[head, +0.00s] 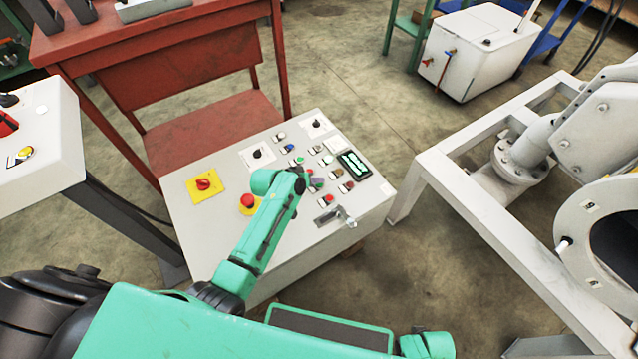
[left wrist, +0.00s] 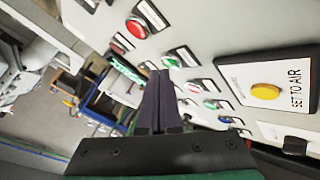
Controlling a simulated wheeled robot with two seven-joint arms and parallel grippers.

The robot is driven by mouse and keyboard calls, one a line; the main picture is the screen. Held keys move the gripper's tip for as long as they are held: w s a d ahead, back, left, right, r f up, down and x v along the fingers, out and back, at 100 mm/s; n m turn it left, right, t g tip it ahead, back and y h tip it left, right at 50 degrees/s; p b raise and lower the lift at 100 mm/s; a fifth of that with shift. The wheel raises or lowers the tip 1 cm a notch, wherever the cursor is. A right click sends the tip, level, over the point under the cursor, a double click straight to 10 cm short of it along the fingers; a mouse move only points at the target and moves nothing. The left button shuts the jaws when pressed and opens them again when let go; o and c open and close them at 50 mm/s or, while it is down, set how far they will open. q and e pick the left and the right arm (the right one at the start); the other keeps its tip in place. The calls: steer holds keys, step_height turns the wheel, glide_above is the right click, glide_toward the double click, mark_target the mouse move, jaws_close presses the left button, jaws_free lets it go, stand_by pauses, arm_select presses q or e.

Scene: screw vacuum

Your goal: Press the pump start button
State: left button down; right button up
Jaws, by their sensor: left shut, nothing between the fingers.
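The control panel (head: 215,240) is a light grey sloped box with rows of small coloured buttons and a lit display (head: 353,163). My left gripper (head: 300,180) is over the middle of the button rows, its arm hiding some of them. In the left wrist view its fingers (left wrist: 160,75) are shut and empty, with the tips close to a green button (left wrist: 172,62). I cannot tell whether they touch it. A red button (left wrist: 135,28) and another green button (left wrist: 211,104) are nearby. The labels are too small to tell which button is pump start. My right gripper is not in view.
A yellow button (left wrist: 266,91) sits beside a "SET TO AIR" label. A red mushroom button (head: 247,201) and a red rotary switch (head: 204,184) are on the panel's left. A metal lever (head: 345,215) sticks out at its lower right. A white frame (head: 470,205) stands right of it.

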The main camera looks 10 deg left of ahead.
arm_select(q)
steer(key=shift+f, duration=0.45)
stand_by(0.8)
steer(key=shift+r+p, duration=0.85)
step_height(320, 180, up, 5)
steer(key=p, duration=0.5)
stand_by(0.6)
